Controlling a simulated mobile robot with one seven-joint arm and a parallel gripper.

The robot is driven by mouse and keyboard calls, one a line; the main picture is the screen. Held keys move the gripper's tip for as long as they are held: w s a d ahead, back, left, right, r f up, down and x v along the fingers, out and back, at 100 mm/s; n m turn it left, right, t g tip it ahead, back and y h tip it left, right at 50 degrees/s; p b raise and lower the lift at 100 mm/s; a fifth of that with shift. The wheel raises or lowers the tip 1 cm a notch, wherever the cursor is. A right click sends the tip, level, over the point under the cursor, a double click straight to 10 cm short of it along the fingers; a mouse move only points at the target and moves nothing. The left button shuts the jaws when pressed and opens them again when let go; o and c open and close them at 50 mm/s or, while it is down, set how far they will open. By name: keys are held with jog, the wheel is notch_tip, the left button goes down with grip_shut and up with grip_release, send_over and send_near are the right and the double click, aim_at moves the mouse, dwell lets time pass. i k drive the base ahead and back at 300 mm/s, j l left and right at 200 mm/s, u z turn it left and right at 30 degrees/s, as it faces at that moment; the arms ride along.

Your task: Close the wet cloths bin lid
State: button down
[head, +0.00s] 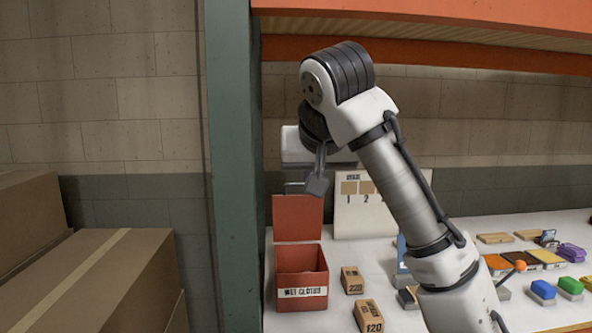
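The red wet cloths bin (302,277) stands on the white shelf at its left end, with a "WET CLOTHS" label on its front. Its lid (297,219) stands open, upright at the back of the bin. My gripper (316,184) is above the bin, close to the lid's upper right edge. One grey finger shows clearly; the rest is hidden or merges with the arm, so I cannot tell how far apart the fingers are. A thin grey bar shows at the lid's top edge. Whether the gripper touches the lid is unclear.
A green upright post (236,200) stands just left of the bin. Small cardboard boxes marked 220 (352,280) and 120 (369,316) lie right of it. A numbered board (350,215) stands behind. An orange beam (440,12) crosses above. Cartons (100,270) fill the left.

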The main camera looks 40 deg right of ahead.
aim_at(296, 217)
jog(key=i+l, duration=0.85)
jog(key=i, duration=0.05)
